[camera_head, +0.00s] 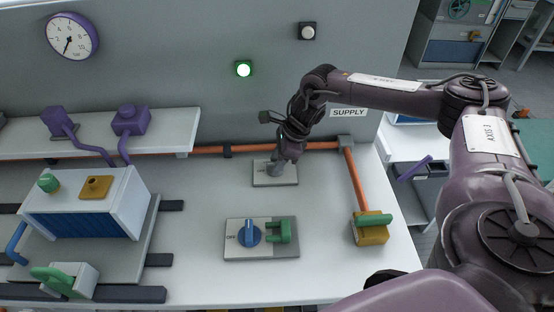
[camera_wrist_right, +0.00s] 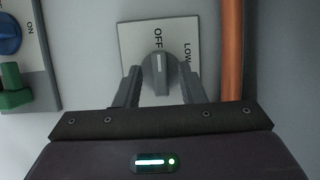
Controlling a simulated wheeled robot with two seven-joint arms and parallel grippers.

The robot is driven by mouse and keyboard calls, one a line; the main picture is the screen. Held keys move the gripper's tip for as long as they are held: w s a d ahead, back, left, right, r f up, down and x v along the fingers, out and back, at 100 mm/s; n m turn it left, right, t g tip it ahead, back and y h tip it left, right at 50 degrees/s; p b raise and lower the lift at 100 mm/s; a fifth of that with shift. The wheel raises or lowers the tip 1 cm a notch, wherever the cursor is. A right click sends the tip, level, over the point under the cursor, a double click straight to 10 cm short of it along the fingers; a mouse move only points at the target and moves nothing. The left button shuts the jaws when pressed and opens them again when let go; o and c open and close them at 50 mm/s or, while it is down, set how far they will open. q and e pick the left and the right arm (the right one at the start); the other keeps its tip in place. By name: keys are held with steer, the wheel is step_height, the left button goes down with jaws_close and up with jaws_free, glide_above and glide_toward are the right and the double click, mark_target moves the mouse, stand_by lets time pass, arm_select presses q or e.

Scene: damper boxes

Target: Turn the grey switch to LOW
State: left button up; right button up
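The grey switch (camera_wrist_right: 158,73) is a grey knob on a white plate (camera_wrist_right: 130,37) marked OFF and LOW. Its white pointer line points up toward OFF, with LOW to the right. In the head view its plate (camera_head: 262,181) is on the panel below the orange pipe, and the knob is mostly hidden by my right gripper (camera_head: 286,160). In the right wrist view the right gripper's two fingers (camera_wrist_right: 159,88) stand on either side of the knob, spread, with small gaps to it. My left gripper is not in view.
A blue knob (camera_head: 249,234) and a green part (camera_head: 285,231) sit on a plate nearer the front. An orange pipe (camera_head: 232,151) runs behind and right of the switch, to a yellow valve (camera_head: 371,234) with a green handle. A green lamp (camera_head: 243,69) is lit on the wall.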

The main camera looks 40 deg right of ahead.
jaws_close()
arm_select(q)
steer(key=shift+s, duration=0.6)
arm_select(e)
steer(key=m+t+p, duration=0.1)
steer(key=m, duration=0.2)
steer(key=shift+h, duration=0.4)
steer(key=m+t+h, duration=0.1)
steer(key=m, duration=0.2)
steer(key=shift+a+r+m+p, duration=0.1)
steer(key=shift+a+m+p, duration=0.05)
steer(key=shift+m+p, duration=0.25)
arm_select(q)
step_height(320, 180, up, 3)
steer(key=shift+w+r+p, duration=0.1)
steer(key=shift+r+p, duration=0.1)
steer(key=shift+p, duration=0.65)
arm_select(e)
steer(key=m+h, duration=0.2)
steer(key=m, duration=0.2)
steer(key=shift+m, duration=0.4)
steer(key=shift+o, duration=0.3)
jaws_free()
steer(key=shift+a, duration=0.1)
